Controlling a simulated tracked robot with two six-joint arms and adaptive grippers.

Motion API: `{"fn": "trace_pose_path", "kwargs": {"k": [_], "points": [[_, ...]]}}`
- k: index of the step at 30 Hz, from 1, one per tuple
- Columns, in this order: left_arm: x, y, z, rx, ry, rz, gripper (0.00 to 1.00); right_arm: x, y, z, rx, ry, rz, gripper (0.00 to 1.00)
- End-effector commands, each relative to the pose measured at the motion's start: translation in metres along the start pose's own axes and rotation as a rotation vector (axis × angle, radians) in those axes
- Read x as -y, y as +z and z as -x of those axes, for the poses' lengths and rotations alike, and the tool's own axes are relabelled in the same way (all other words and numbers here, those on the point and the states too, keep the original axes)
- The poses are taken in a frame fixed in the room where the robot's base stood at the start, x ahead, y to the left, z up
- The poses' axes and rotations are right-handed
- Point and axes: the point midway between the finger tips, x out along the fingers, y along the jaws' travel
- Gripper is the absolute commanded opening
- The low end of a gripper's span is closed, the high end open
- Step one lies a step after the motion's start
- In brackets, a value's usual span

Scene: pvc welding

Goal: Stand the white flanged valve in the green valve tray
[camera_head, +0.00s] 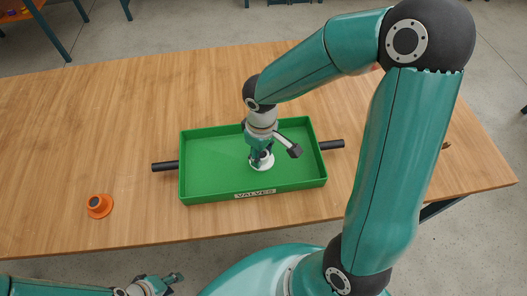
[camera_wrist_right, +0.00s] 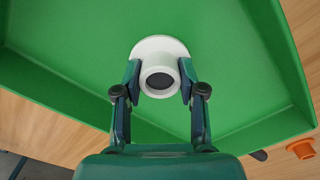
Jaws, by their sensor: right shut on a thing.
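The white flanged valve (camera_wrist_right: 159,56) is between the fingers of my right gripper (camera_wrist_right: 159,88) in the right wrist view, its round opening facing the camera and its wide flange on the far side. In the head view the white flange (camera_head: 262,162) shows below my right gripper (camera_head: 260,155), over the floor of the green valve tray (camera_head: 216,170). The flange looks at or very near the tray floor; I cannot tell if it touches. My right gripper is shut on the valve. My left gripper (camera_head: 168,280) is at the bottom left, off the table; its jaws are too small to read.
An orange flanged piece (camera_head: 99,206) stands on the wooden table (camera_head: 120,110) left of the tray. The tray has low walls, a VALVES label on the front and black handles (camera_head: 165,166) at both sides. Inside, the tray is otherwise empty.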

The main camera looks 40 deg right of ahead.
Motion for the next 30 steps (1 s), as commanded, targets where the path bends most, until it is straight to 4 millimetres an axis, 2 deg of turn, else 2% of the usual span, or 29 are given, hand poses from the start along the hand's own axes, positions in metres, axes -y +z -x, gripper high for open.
{"fn": "trace_pose_path", "kwargs": {"k": [7,8,12,23,26,30], "points": [[0.001,0.0,-0.004,0.0,0.0,0.0,0.4,0.0,0.0,-0.003,0.0,0.0,0.0,0.13],[0.001,0.0,-0.002,0.0,0.0,0.0,0.4,0.0,0.0,-0.002,0.0,0.0,0.0,0.45],[0.001,0.0,-0.002,0.0,0.0,0.0,0.4,0.0,0.0,-0.001,0.001,0.0,0.0,0.65],[0.0,0.0,0.001,0.0,0.0,0.0,0.4,0.0,0.0,0.002,0.001,0.0,-0.001,0.65],[-0.001,0.0,0.002,0.0,0.0,0.0,0.4,0.0,0.0,0.009,-0.001,0.001,-0.002,0.65],[-0.002,0.0,0.005,0.0,0.0,0.0,0.4,-0.001,-0.001,0.032,-0.004,0.001,-0.003,0.65]]}}
